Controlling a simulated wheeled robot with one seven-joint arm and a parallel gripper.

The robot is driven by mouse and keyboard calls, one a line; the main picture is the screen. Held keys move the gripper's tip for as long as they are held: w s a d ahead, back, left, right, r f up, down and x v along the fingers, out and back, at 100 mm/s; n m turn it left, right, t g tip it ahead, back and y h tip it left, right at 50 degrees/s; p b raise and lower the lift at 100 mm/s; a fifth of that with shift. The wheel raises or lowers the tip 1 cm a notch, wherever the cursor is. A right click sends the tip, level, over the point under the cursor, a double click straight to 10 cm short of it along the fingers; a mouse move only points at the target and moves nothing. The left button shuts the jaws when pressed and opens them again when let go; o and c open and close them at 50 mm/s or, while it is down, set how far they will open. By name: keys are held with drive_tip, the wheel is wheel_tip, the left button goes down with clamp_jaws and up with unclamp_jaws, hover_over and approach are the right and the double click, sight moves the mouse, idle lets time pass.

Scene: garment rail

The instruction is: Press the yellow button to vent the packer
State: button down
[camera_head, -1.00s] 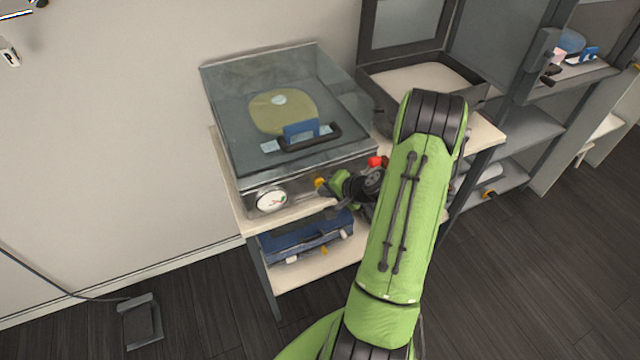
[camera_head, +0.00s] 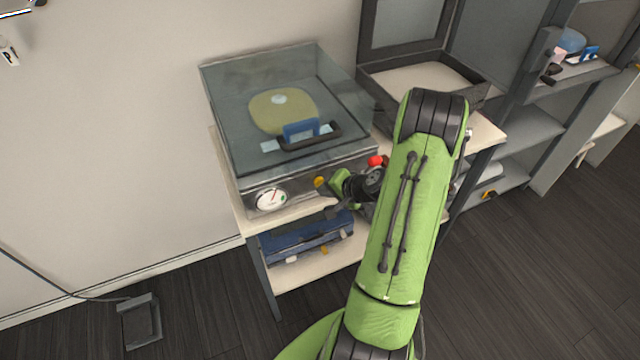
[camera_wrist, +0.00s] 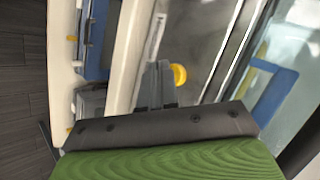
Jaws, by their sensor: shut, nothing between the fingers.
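The packer (camera_head: 225,110) is a box with a clear lid and a metal front, standing on a pale table at centre left. The yellow button (camera_head: 319,182) is on its front, right of a round dial gauge (camera_head: 271,199). The button also shows in the wrist view (camera_wrist: 179,75), just right of the fingertips. My gripper (camera_head: 332,212) is shut and empty, in front of the packer and a little below and right of the button. In the wrist view its dark fingers (camera_wrist: 157,82) are together; whether they touch the packer front is unclear.
A red button (camera_head: 376,161) is on the packer front, right of my gripper. A blue case (camera_head: 305,240) lies on the shelf below. An open dark-framed box (camera_head: 420,78) stands at the back right. A foot pedal (camera_head: 140,321) lies on the floor at left.

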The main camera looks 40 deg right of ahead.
drive_tip(key=shift+s+a, duration=0.15)
drive_tip(key=shift+s, duration=0.3)
drive_tip(key=s+b, duration=0.1)
drive_tip(key=s, duration=0.1)
drive_tip(key=s+a+b, duration=0.1)
drive_tip(key=s, duration=0.2)
drive_tip(key=shift+a+b, duration=0.2)
drive_tip(key=shift+b, duration=0.1)
drive_tip(key=shift+w, duration=0.15)
idle(0.4)
